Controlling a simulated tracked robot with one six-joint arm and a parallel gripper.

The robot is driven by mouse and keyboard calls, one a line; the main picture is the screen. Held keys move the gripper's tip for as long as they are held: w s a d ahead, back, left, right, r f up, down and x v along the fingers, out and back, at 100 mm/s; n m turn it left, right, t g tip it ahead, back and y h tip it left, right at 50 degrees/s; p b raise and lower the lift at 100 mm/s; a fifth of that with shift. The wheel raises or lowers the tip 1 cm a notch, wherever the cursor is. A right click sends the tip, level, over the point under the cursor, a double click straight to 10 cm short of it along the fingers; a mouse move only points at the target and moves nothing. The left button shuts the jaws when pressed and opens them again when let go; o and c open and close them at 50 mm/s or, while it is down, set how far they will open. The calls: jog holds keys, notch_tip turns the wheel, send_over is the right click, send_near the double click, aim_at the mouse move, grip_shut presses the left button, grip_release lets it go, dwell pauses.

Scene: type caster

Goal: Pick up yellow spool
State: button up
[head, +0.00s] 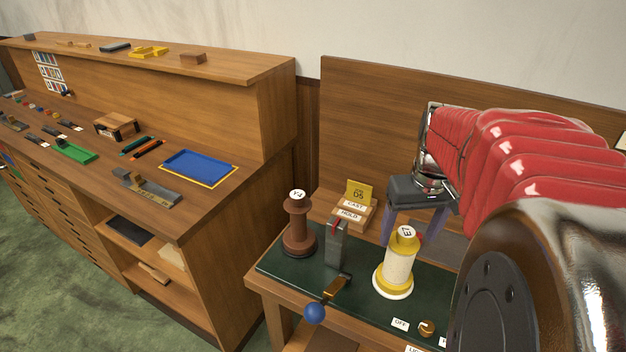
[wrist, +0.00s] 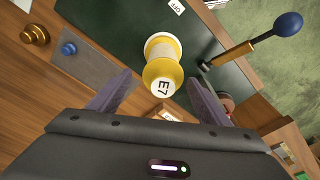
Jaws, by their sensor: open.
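The yellow spool (head: 399,263) stands upright on the dark green top of a small wooden table. It has yellow ends, a pale wound middle and a white top label reading E7. In the wrist view the spool (wrist: 162,66) lies ahead of my gripper, centred between the fingers. My gripper (head: 415,222) is open and empty, behind and above the spool in the head view. In the wrist view my gripper's two purple-grey fingers (wrist: 160,88) are spread wide, apart from the spool.
A brown spool (head: 299,228) stands to the left on the green top (head: 276,263). Between the spools are a grey post (head: 337,245) and a lever with a blue knob (head: 314,313). A card holder (head: 356,206) is behind. A brass knob (head: 427,327) sits in front.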

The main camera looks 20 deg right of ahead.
aim_at(401, 249)
jog(key=shift+f, duration=0.6)
jog(key=shift+f, duration=0.1)
jog(key=shift+w+a+f, duration=0.1)
jog(key=shift+w+f, duration=0.1)
jog(key=shift+f, duration=1.05)
jog(key=shift+w+f, duration=0.2)
jog(key=shift+f, duration=1.05)
jog(key=shift+c, duration=0.4)
jog(key=c, duration=1.2)
jog(key=shift+o, duration=0.2)
jog(key=shift+r, duration=0.1)
notch_tip(401, 249, up, 18)
